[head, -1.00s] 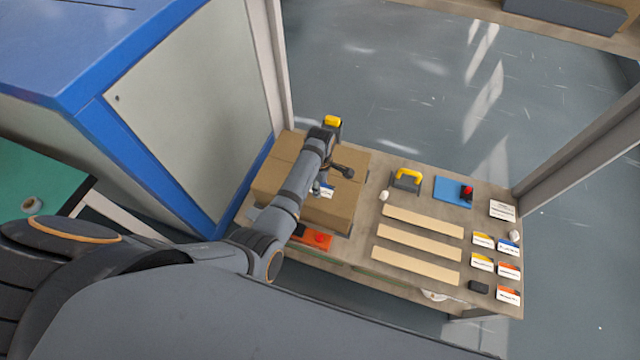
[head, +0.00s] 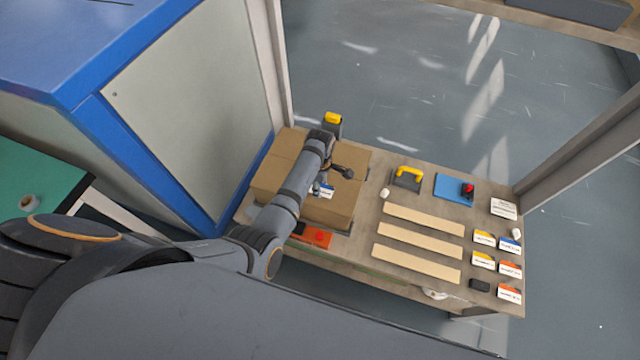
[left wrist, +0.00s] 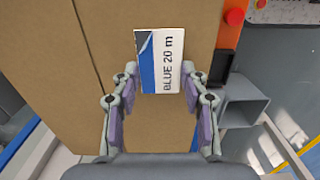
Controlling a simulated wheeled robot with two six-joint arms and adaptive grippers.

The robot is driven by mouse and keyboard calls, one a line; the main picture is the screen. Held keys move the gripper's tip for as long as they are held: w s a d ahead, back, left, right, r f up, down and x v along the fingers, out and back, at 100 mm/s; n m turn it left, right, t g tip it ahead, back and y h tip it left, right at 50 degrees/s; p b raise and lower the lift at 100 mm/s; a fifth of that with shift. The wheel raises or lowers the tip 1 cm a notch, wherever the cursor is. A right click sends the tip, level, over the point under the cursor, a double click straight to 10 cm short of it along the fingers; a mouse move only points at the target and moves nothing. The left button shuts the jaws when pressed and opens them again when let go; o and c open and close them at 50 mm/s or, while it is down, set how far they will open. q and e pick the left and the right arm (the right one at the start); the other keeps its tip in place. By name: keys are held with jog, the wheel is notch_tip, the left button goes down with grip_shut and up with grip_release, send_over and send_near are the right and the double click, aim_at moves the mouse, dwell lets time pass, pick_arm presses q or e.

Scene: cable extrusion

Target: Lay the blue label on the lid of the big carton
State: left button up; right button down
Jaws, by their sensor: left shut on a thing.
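The big brown carton (head: 340,208) stands closed at the left end of the table, and its lid also fills much of the left wrist view (left wrist: 70,50). My left gripper (left wrist: 163,80) is over the lid, shut on the blue label (left wrist: 172,60). The label is white with a blue band and reads "BLUE 20 m". It sits between the fingertips, lettering up, and its far end sticks out past them. In the head view the label (head: 327,192) shows beside my left arm. I cannot tell whether it touches the lid. My right gripper is not in view.
An orange-red thing (head: 318,238) lies in front of the carton. Right of it are wooden strips (head: 423,220), a yellow-handled tool (head: 408,177), a blue pad (head: 452,188) and several other labels (head: 484,239). A tall blue-framed cabinet (head: 190,110) stands to the left.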

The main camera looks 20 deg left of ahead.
pick_arm(q)
jog(key=shift+f, duration=0.15)
jog(key=o, duration=0.8)
notch_tip(320, 180, up, 8)
jog(key=shift+f, duration=0.2)
dwell(0.4)
